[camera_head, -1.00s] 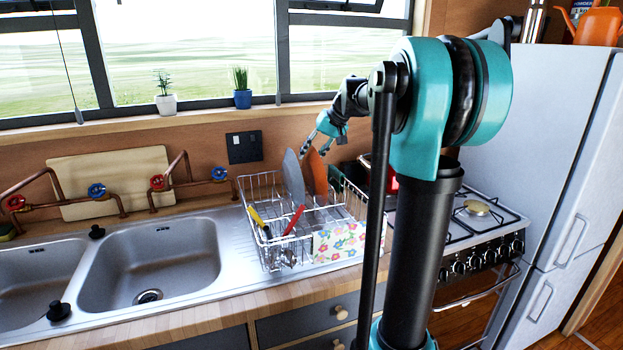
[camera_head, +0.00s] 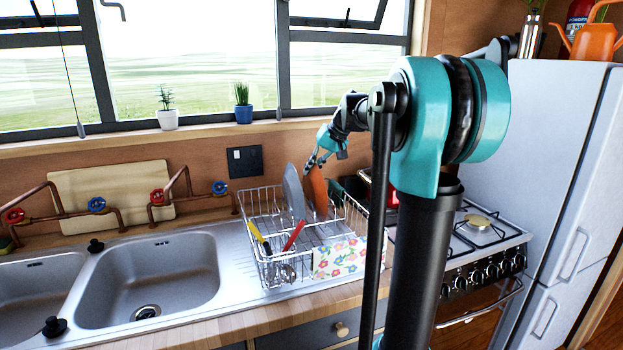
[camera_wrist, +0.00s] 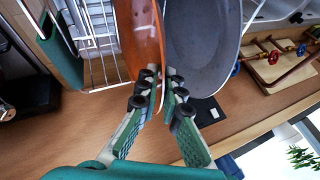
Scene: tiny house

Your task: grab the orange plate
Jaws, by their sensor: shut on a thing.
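The orange plate (camera_head: 318,191) stands upright in the wire dish rack (camera_head: 262,204), just right of a grey plate (camera_head: 293,190). My gripper (camera_head: 316,160) is at the orange plate's top edge. In the wrist view the orange plate (camera_wrist: 140,38) and grey plate (camera_wrist: 202,45) stand side by side. There my gripper (camera_wrist: 161,90) has its fingers closed about the orange plate's rim, with the right finger between the two plates and close to the grey one. The plate's lower part is hidden by the rack.
The rack also holds a yellow-handled utensil (camera_head: 258,237), a red-handled one (camera_head: 294,235) and a flowered cloth (camera_head: 339,257). A dark green item (camera_wrist: 62,45) stands beside the orange plate. The sink (camera_head: 150,272) is to the left, the stove (camera_head: 475,240) to the right.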

